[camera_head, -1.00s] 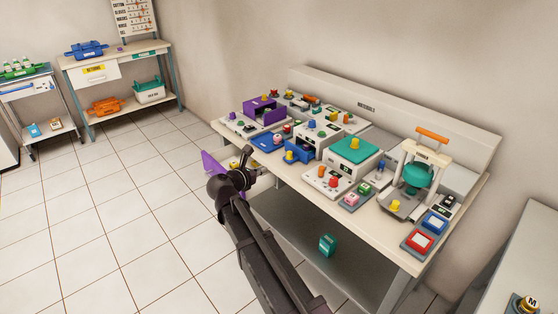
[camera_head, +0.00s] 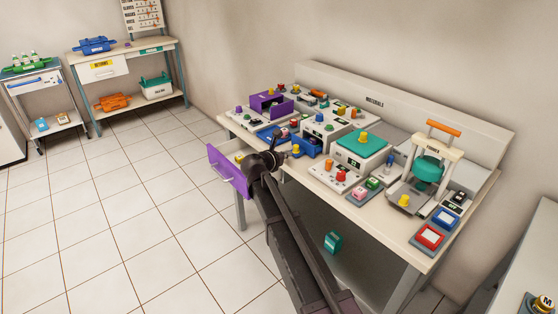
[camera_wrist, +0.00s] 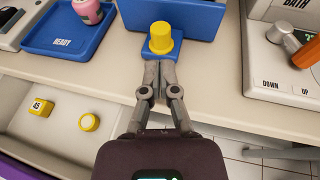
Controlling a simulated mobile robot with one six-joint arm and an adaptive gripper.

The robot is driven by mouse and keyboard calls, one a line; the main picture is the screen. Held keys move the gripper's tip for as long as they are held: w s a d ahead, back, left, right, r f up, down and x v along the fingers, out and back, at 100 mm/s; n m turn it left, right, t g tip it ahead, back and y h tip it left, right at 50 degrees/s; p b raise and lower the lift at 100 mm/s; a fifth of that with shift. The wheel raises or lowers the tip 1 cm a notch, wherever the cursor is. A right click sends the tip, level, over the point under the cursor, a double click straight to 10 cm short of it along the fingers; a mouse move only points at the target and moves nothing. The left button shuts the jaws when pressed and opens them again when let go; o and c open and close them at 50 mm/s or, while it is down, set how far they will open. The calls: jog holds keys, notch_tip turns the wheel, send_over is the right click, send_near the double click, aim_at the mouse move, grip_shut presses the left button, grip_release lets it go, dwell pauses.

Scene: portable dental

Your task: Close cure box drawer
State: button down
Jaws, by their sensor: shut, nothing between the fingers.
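A blue open-topped drawer (camera_head: 308,147) juts from the front of a white unit (camera_head: 325,128) on the bench. I cannot read a cure box label on it. In the wrist view its blue front panel (camera_wrist: 190,18) has a tab with a yellow knob (camera_wrist: 160,37). My gripper (camera_wrist: 159,66) is shut and empty, with its fingertips just short of the tab and knob. Whether they touch is unclear. In the head view my gripper (camera_head: 292,152) is over the bench's front edge, just left of the blue drawer.
A purple-fronted bench drawer (camera_head: 229,172) stands open left of my arm, with two yellow items inside. A blue READY tray (camera_wrist: 65,28) with a pink item lies left of the blue drawer. A white unit with an orange handle (camera_wrist: 306,52) is at right. Floor at left is clear.

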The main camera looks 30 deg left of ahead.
jog(key=shift+w+d, duration=0.1)
jog(key=shift+w, duration=1.1)
